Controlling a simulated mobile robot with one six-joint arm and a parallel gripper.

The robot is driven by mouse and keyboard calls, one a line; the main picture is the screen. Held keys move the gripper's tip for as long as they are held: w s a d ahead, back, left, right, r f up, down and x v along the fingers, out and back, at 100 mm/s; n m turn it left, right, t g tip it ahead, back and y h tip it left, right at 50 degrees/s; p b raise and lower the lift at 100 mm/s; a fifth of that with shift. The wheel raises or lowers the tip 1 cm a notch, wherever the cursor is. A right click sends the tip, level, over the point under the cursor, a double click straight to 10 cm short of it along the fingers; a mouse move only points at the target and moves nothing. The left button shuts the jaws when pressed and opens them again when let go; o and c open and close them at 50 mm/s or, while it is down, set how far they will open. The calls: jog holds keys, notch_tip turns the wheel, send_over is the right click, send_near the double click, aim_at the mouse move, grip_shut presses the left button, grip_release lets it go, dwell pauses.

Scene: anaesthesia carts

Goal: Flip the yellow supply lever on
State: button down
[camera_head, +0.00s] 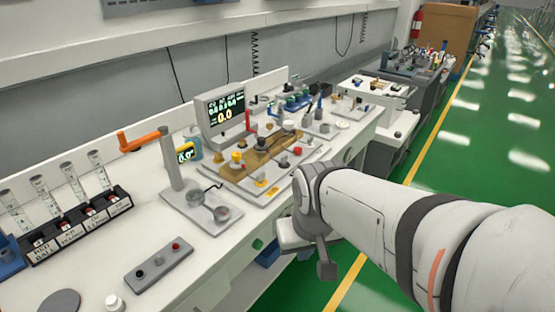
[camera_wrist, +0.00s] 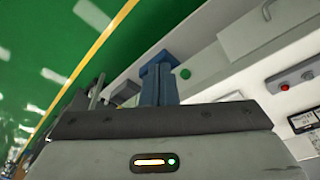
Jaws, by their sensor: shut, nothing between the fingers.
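A small yellow part (camera_head: 237,157), which may be the supply lever, stands on the left of the crowded bench panel in the head view. It is too small to tell its position. My gripper (camera_head: 326,268) is at the end of the white arm, beyond the bench's front edge and apart from the panel. It is shut and empty. In the wrist view, my grey wrist housing fills the bottom, and I cannot make out a yellow lever.
A grey display (camera_head: 225,112) stands behind the panel. A rack of labelled tubes (camera_head: 80,222) and a grey button box (camera_head: 158,265) are to the left. The green floor (camera_head: 470,140) is clear to the right.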

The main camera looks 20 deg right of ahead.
jog(key=w+d+f+m+t+b, duration=0.1)
jog(key=w+d+f+t+b, duration=0.25)
jog(key=w+d+f, duration=0.35)
jog(key=w+d+f+m+t+h+b, duration=0.1)
jog(key=w+d+f+m+t+b, duration=0.25)
jog(key=w, duration=0.55)
jog(key=w+d+f+n+t+b, duration=0.1)
jog(key=w+d+f+t+b, duration=0.2)
jog(key=w+d+f+b, duration=0.4)
jog(key=s+d+f+m+t+y+b, duration=0.35)
jog(key=f+t+y+b, duration=0.25)
jog(key=f+t+b, duration=0.3)
jog(key=d+b+x, duration=0.1)
jog(key=x, duration=1.3)
jog(key=shift+w+m, duration=0.25)
jog(key=shift+m, duration=0.05)
jog(key=shift+a+f, duration=0.1)
